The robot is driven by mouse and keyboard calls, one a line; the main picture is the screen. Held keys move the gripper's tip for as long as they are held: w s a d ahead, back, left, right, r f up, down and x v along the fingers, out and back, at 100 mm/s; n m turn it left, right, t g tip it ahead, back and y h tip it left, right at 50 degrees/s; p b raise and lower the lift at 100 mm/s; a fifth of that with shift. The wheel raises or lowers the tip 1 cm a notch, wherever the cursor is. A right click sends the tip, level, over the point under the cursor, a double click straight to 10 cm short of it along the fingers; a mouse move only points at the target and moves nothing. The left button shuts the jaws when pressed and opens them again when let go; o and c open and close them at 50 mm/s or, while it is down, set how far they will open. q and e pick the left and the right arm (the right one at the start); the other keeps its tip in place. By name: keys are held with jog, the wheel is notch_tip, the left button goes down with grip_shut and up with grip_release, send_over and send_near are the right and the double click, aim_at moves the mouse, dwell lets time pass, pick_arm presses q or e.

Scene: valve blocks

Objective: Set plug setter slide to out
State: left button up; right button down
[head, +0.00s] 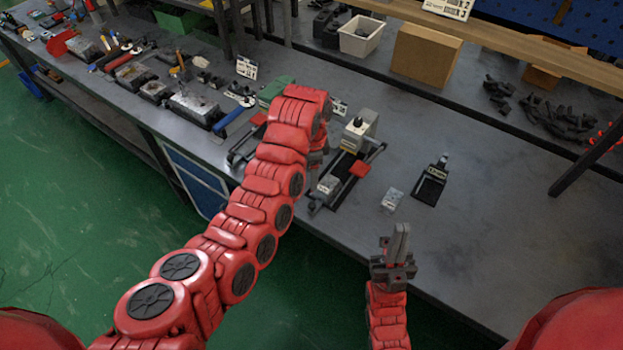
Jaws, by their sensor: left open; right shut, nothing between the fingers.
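A fixture with two dark rails (353,178), a grey upright block with a white top (355,134) and a red block (360,169) stands on the bench right of my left wrist. It looks like the plug setter, but I see no readable label. A small grey metal block (328,184) sits at its near end. My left gripper (316,165) points down beside the fixture's left side; its fingers are largely hidden by the wrist, and contact cannot be told. My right gripper (402,232) is shut and empty, pointing up the picture near the bench's front edge, apart from the fixture.
A similar fixture with a green block (275,90) is partly hidden behind my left arm. A small metal block (392,199) and a black holder (431,182) stand to the right. A cardboard box (425,57) stands behind. The bench's right side is clear.

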pick_arm(q)
jog(key=shift+w+r, duration=0.1)
jog(key=shift+r, duration=1.05)
